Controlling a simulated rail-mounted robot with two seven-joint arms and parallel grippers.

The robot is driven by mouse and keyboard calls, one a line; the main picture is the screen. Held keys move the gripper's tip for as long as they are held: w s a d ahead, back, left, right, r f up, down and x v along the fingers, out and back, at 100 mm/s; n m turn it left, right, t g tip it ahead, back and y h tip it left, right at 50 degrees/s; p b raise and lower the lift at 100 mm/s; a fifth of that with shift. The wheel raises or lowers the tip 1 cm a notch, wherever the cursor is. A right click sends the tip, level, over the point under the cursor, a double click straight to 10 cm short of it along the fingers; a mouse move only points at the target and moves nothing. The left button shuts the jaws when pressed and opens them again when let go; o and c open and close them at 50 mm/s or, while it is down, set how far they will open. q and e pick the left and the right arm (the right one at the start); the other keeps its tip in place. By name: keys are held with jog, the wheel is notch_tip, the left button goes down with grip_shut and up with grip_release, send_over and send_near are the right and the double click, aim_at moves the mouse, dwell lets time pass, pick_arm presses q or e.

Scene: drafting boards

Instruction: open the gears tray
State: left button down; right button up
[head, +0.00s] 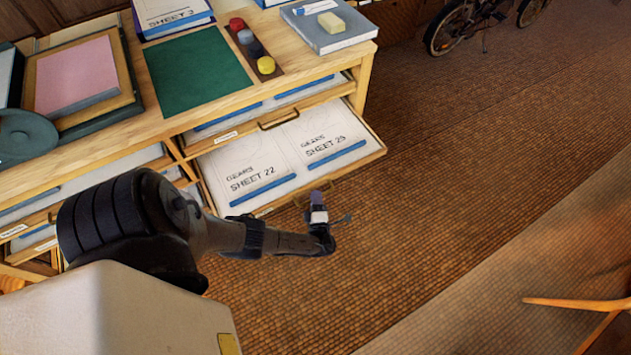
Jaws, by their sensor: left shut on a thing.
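The gears tray (356,167) is a shallow wooden drawer standing well out of the cabinet. Inside it lie white sheets marked GEARS SHEET 22 and GEARS SHEET 29, each with a blue strip along its near edge. My left gripper (318,200) is at the middle of the tray's front edge, shut on its handle. The gripper and wrist hide most of that handle. My right gripper is not in view.
Above it, another tray (277,118) with a brass handle stands out less. The cabinet top (115,138) carries a green mat (195,72), a grey box (328,27) and several coloured pots. A bicycle (462,25) stands far back.

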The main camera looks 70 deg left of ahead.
pick_arm(q)
jog(key=w+d+p, duration=0.1)
jog(key=d, duration=1.2)
jog(key=shift+w+d, duration=0.3)
jog(key=shift+d, duration=0.1)
jog(key=c, duration=1.2)
grip_release()
jog(key=shift+b+v, duration=1.4)
jog(key=shift+v, duration=5.55)
jog(key=shift+w+r, duration=0.1)
